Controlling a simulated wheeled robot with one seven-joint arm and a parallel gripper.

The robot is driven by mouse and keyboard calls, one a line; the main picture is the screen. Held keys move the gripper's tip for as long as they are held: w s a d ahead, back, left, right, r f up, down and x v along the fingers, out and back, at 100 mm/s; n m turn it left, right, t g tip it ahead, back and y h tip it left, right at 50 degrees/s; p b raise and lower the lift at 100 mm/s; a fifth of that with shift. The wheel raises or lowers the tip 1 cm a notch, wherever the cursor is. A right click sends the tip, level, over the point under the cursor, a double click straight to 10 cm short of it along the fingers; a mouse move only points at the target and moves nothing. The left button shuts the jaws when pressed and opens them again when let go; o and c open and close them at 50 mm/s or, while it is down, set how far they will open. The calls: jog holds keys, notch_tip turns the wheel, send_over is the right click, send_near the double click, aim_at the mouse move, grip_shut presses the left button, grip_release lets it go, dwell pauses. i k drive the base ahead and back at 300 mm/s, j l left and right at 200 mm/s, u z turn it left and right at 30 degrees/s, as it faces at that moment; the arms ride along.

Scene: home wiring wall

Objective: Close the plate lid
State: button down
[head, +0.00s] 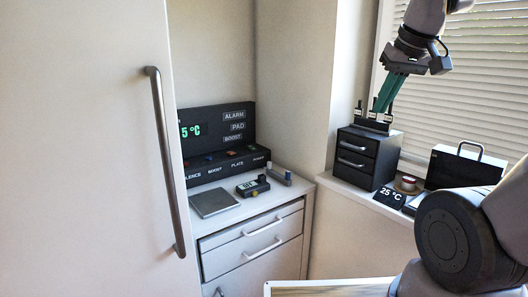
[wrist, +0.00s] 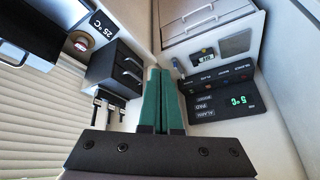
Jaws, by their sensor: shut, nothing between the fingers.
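A flat grey square plate (head: 214,202) lies on the white counter, in front of a dark control panel (head: 232,168). The panel carries labels, PLATE among them. The plate also shows at the top right of the wrist view (wrist: 236,43). I cannot make out a separate raised lid on it. My gripper (head: 381,106) has green fingers, pointing down at the upper right of the head view, far right of the plate and well above the counter. In the wrist view its fingertips (wrist: 160,70) are together and empty.
A tall white door (head: 85,150) with a long handle fills the left. A small dark device (head: 253,187) lies beside the plate. On the sill stand a dark drawer box (head: 367,158), a "25 °C" display (head: 392,198), a spool (head: 407,184) and a handled case (head: 455,170).

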aim_at(450, 167)
jog(key=i+l+z, duration=0.15)
jog(key=z, duration=0.2)
jog(key=i+z, duration=0.15)
jog(key=z, duration=0.2)
jog(key=l, duration=0.05)
